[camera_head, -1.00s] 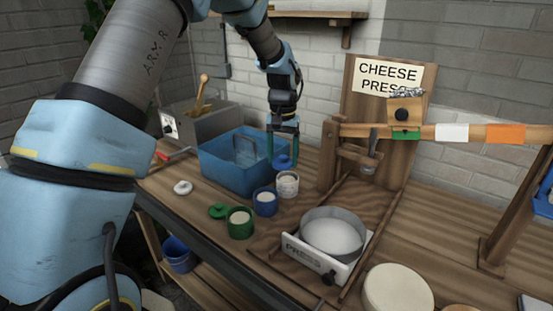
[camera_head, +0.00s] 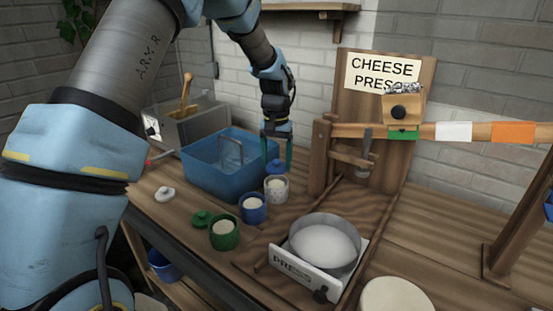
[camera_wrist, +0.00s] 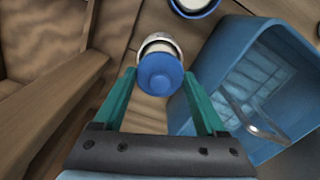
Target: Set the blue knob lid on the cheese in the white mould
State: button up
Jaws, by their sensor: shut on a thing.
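The blue knob lid (camera_head: 275,168) is between the fingers of my gripper (camera_head: 278,163); it also shows in the wrist view (camera_wrist: 160,76), with my gripper's green fingers (camera_wrist: 160,82) on either side. The white mould (camera_head: 276,189) stands upright on the bench just below the lid, with pale cheese inside. In the wrist view the lid covers the near part of the white mould (camera_wrist: 157,37), and some cheese shows past it. I cannot tell how large the gap between lid and mould is.
A blue tub (camera_head: 215,178) stands close left of my gripper. A blue mould (camera_head: 252,210) and a green mould (camera_head: 223,236) stand in front, with a green lid (camera_head: 201,218) beside them. The wooden press (camera_head: 320,158) rises close on the right, with a round metal-rimmed vat (camera_head: 325,262) before it.

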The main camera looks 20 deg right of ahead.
jog(key=shift+f+b, duration=1.25)
jog(key=shift+f, duration=0.85)
jog(key=shift+f, duration=0.1)
jog(key=o, duration=1.3)
jog(key=shift+c, duration=0.2)
notch_tip(320, 180, up, 11)
jog(key=b, duration=0.2)
jog(key=shift+a+f+b, duration=0.1)
jog(key=shift+b, duration=0.2)
jog(key=a+f+n, duration=0.2)
jog(key=a+n, duration=0.1)
jog(key=a, duration=1.8)
jog(key=s+a+f+n, duration=0.2)
jog(key=s+a, duration=0.3)
jog(key=a, duration=0.2)
jog(key=s+a+f+n+t, duration=0.1)
jog(key=s+a+n, duration=0.1)
jog(key=s+a, duration=0.4)
jog(key=shift+a+f+t, duration=0.3)
jog(key=shift+a+f, duration=0.1)
jog(key=shift+a, duration=0.85)
